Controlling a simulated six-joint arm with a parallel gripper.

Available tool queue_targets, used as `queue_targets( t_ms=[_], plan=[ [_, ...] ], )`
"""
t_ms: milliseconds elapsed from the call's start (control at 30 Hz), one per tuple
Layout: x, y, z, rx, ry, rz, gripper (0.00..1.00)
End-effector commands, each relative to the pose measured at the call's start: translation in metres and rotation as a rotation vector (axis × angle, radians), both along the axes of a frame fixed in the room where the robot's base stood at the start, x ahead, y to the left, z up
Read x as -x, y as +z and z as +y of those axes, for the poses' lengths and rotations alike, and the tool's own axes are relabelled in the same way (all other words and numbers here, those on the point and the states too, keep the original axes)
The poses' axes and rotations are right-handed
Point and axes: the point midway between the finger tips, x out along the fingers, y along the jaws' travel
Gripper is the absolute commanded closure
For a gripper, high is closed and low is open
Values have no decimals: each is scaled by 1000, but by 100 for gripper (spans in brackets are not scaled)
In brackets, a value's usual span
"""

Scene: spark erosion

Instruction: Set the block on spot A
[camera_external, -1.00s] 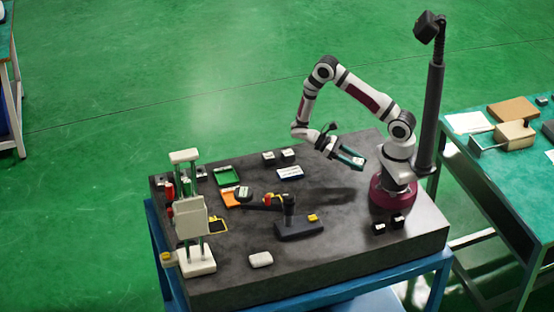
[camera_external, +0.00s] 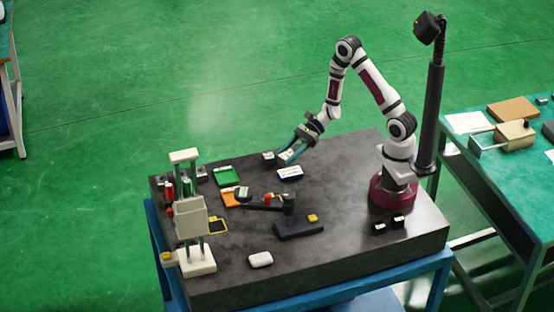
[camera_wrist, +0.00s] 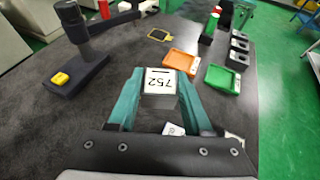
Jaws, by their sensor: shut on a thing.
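The block sits between the teal fingers, raised above the dark table in the outside view. A white plate with dark marks (camera_external: 289,173) lies on the table just in front of the gripper. A small white label (camera_wrist: 173,129) shows between the fingers in the wrist view. I cannot read a letter A anywhere, so I cannot tell which place is spot A.
An orange tray (camera_external: 231,197) and a green tray (camera_external: 227,176) lie left of the gripper. A dark stand with an arm (camera_external: 298,228) is nearer the front. A white post fixture (camera_external: 190,218) stands at the left edge. The right middle of the table is clear.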

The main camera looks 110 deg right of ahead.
Motion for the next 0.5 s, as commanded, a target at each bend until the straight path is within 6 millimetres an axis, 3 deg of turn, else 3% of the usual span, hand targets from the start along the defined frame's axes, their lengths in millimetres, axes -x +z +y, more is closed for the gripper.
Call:
queue_targets(
  t_ms=[100, 233, 400, 500],
  plan=[
    [-26, -23, 30, -6, 12, 5, 100],
    [-51, -45, 56, -3, 12, 3, 100],
    [-68, -60, 70, -2, 7, 1, 100],
    [-68, -81, 71, -3, 6, 3, 100]
  ],
)
